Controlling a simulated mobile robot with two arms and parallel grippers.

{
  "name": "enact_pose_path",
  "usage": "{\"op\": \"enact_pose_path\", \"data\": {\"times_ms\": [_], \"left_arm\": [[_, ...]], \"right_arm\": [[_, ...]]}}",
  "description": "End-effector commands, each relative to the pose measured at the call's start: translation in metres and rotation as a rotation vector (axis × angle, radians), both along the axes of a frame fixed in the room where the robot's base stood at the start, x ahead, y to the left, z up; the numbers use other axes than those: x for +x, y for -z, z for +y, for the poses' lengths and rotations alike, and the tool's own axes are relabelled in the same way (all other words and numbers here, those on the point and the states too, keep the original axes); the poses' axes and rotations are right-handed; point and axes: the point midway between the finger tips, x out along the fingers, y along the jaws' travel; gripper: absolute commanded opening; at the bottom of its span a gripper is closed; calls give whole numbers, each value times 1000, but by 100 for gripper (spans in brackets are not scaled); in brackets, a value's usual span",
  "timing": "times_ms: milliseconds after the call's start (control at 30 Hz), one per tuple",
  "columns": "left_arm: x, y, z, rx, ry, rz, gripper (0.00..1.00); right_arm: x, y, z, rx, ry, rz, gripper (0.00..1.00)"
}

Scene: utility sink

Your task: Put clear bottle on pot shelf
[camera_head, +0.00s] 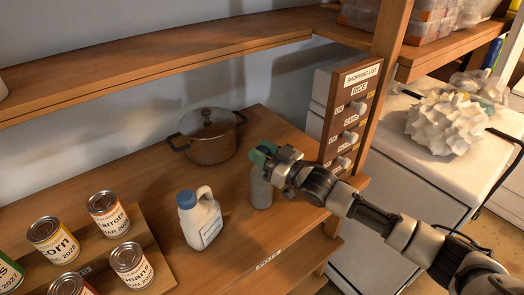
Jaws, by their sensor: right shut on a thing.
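A greyish clear bottle (261,191) is upright at the right part of the wooden shelf. My right gripper (264,157) comes in from the right and is shut on its top, which the fingers mostly hide. I cannot tell whether the bottle's base touches the shelf. A lidded metal pot (208,137) with dark handles stands on the same shelf (150,190), behind and left of the bottle. My left gripper is out of view.
A white jug with a blue cap (200,217) stands left of the bottle. Several cans, such as the corn can (53,240), stand at the lower left. A shopping list board (349,112) rises at the right. An upper shelf (150,62) hangs above.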

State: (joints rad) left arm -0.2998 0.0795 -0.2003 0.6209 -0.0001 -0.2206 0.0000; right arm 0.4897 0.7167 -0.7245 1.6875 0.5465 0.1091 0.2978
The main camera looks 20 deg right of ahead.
Motion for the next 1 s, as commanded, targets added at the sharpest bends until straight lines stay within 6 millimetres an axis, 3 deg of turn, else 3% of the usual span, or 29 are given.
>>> {"op": "enact_pose_path", "data": {"times_ms": [100, 133, 300, 667, 1000], "left_arm": [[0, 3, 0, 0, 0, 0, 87], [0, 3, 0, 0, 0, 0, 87], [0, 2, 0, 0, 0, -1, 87], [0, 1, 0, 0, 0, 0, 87], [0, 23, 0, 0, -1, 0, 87]], "right_arm": [[0, 2, 0, 2, 0, -4, 0], [0, 4, 0, -1, 0, -1, 36], [0, 3, 0, 0, 0, 0, 60], [-2, 1, -2, -1, 1, 2, 60], [-57, 16, -43, -3, 1, 5, 60]]}}
